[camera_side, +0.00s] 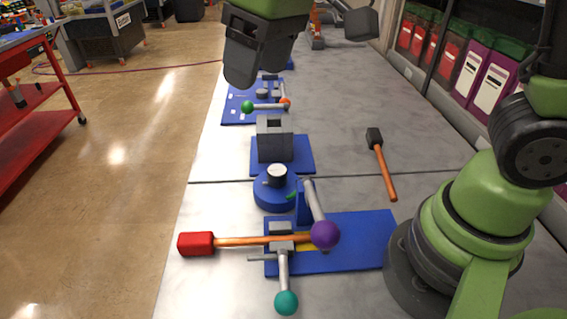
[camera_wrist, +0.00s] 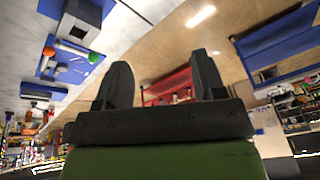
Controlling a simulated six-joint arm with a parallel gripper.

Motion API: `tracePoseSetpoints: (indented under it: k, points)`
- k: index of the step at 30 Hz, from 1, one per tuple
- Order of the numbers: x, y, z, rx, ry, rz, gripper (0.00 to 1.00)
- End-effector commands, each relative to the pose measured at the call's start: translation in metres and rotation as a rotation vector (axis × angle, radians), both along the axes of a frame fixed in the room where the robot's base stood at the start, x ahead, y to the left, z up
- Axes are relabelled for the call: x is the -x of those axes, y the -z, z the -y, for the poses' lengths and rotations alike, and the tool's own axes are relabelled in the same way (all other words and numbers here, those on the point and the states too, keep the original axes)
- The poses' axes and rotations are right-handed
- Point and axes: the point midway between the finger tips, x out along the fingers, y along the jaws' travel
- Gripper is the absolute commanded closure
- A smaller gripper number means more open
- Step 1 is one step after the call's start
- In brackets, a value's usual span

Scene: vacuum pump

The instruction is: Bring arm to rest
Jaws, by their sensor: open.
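My gripper (camera_side: 243,68) hangs high over the far part of the grey table in the side view, dark fingers pointing down. In the wrist view my gripper (camera_wrist: 163,85) has its two fingers wide apart with nothing between them. A blue fixture (camera_side: 325,245) at the front of the table has a purple ball lever (camera_side: 325,234) and a teal ball lever (camera_side: 286,301). A red-headed tool with an orange shaft (camera_side: 196,244) lies across this fixture. A round blue part with a grey top (camera_side: 275,189) stands just behind it.
A black-headed hammer (camera_side: 380,165) lies on the table at the right. A grey block on a blue base (camera_side: 274,140) and a blue plate with green and red ball levers (camera_side: 240,108) stand farther back. A red cart (camera_side: 35,120) is on the floor at left.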

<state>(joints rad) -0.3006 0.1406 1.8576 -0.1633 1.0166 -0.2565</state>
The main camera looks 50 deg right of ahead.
Motion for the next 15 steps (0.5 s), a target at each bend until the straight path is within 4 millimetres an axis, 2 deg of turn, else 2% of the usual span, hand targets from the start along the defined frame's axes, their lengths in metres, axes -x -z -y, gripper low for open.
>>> tracePoseSetpoints:
  k: [1,6,12,15]
  points:
    - [0.013,-0.013,0.013,-0.026,0.060,0.034,0.36]
    - [0.061,-0.037,0.045,-0.115,0.252,0.126,0.36]
    - [0.112,-0.038,0.067,-0.208,0.443,0.223,0.36]
    - [0.128,-0.035,0.072,-0.238,0.505,0.256,0.36]
